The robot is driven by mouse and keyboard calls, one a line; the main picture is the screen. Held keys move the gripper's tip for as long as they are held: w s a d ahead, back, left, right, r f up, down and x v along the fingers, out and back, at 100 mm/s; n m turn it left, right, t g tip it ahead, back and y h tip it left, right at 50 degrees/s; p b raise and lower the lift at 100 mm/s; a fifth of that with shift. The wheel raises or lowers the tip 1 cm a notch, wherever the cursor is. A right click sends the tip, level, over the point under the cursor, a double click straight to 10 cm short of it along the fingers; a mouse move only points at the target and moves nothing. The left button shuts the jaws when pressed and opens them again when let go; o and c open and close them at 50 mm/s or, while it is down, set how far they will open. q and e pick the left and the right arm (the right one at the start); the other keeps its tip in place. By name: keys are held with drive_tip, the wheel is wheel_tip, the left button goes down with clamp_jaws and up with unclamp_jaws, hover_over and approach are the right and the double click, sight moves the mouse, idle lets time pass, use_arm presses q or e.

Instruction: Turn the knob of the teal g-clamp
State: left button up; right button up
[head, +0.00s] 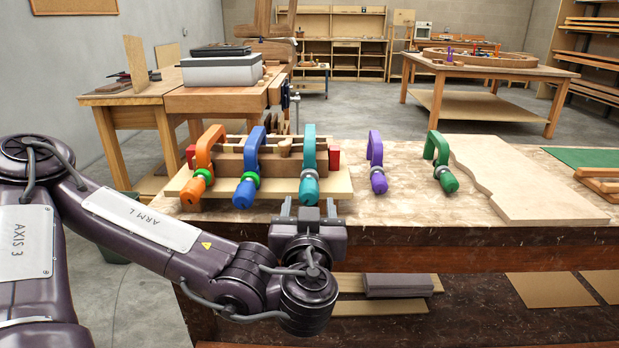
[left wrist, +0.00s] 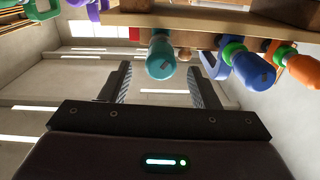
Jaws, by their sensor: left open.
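The teal g-clamp (head: 309,150) stands on a wooden board, clamped over the bent wooden lamination (head: 268,160). Its teal knob (head: 309,190) hangs at the front edge of the board. My left gripper (head: 309,209) is open just in front of and below this knob. In the left wrist view, the teal knob (left wrist: 161,58) appears centred between the tips of the open fingers (left wrist: 158,72), with clear gaps on both sides. I cannot tell whether the tips reach past it. My right gripper is not in view.
Blue (head: 250,165) and orange (head: 205,160) clamps stand left of the teal one. A purple clamp (head: 376,160) and a green clamp (head: 440,160) stand to its right. The workbench front edge (head: 420,236) lies close to my gripper. A pale board (head: 510,180) lies at the right.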

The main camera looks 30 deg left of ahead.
sight(309, 189)
use_arm(q)
drive_tip(key=shift+w+a+r, duration=0.15)
drive_tip(key=shift+w+a, duration=0.05)
drive_tip(key=shift+w, duration=0.1)
drive_tip(key=shift+p+x, duration=0.85)
drive_tip(key=shift+x, duration=2.35)
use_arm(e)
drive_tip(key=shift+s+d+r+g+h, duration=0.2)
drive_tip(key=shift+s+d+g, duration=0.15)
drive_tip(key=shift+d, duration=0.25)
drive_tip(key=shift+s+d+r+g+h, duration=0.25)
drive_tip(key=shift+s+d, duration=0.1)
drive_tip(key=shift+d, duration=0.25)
use_arm(q)
drive_tip(key=c, duration=1)
drive_tip(key=shift+m, duration=0.4)
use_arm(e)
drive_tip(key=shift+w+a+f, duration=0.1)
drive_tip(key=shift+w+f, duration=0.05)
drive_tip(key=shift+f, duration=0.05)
